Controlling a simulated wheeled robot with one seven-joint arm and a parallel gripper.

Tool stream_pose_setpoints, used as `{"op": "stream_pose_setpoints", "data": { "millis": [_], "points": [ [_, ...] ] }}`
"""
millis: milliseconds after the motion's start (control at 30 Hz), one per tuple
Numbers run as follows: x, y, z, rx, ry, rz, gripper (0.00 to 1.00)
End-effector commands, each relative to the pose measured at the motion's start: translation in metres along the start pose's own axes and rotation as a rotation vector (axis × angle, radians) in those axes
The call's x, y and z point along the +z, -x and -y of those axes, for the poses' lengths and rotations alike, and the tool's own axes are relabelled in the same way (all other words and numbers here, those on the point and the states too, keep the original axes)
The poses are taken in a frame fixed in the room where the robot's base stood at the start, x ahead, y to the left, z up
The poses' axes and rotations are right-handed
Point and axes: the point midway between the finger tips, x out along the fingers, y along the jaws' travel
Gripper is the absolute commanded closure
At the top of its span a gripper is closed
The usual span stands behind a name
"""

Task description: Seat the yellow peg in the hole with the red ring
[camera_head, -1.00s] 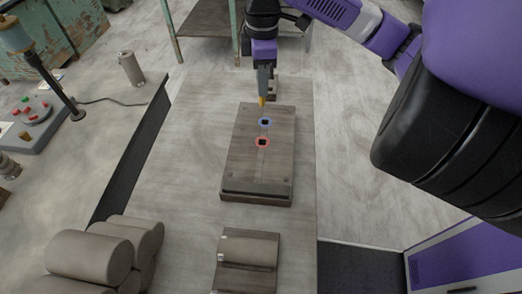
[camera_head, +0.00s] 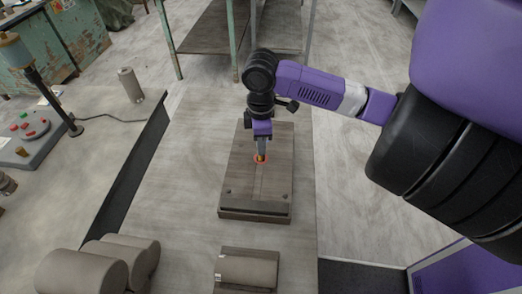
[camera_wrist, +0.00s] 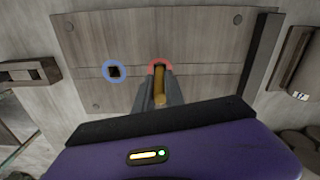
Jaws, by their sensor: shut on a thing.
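The yellow peg (camera_wrist: 160,88) is between the fingers of my gripper (camera_wrist: 159,98), which is shut on it. The peg also shows in the head view (camera_head: 260,157). Its far end is at the red ring (camera_wrist: 158,63); whether it is inside the hole or just above it I cannot tell, since the peg and fingers cover the hole. The red ring shows partly in the head view (camera_head: 261,161). The blue ring (camera_wrist: 115,71) with its open square hole is to the left in the wrist view; my gripper hides it in the head view. Both rings are on the wooden board (camera_head: 255,195).
A clay roll on a small stand (camera_head: 246,270) is in front of the board. Several clay cylinders (camera_head: 80,272) lie at front left. A control box with buttons (camera_head: 40,135) and a small upright cylinder (camera_head: 130,85) stand at the left. The table beside the board is clear.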

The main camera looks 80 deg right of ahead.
Motion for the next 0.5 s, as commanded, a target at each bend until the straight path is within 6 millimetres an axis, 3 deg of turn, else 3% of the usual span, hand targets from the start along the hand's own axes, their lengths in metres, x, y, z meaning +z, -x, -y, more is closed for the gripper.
{"op": "stream_pose_setpoints", "data": {
  "millis": [200, 500],
  "points": [
    [0.001, -0.029, 0.0, -0.001, -0.002, 0.001, 1.0],
    [0.0, -0.032, 0.0, 0.0, -0.001, 0.0, 1.0]
  ]
}}
